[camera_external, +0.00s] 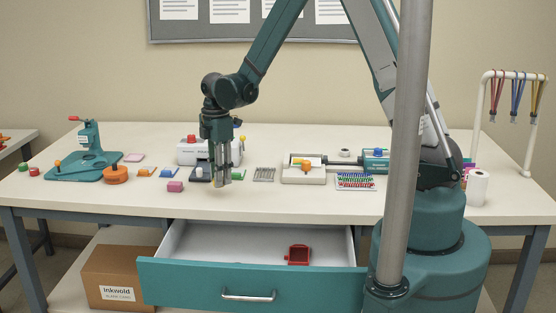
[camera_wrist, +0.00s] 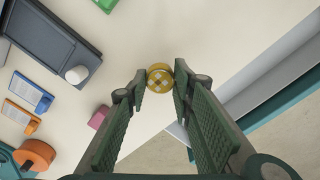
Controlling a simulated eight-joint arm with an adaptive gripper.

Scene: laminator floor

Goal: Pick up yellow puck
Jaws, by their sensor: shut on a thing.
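The yellow puck (camera_wrist: 160,77) is round with a pale checked pattern on its face. In the wrist view it sits between the fingertips of my gripper (camera_wrist: 159,84), which are shut on it. In the outside view my gripper (camera_external: 222,182) points straight down near the front edge of the table, in front of the white machine. The puck is too small and covered by the fingers to make out there. I cannot tell whether it touches the tabletop.
A pink block (camera_external: 175,187) lies left of my gripper. An orange roll (camera_external: 116,174) and teal press (camera_external: 88,155) stand left. A grey rack (camera_external: 264,174) lies right.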

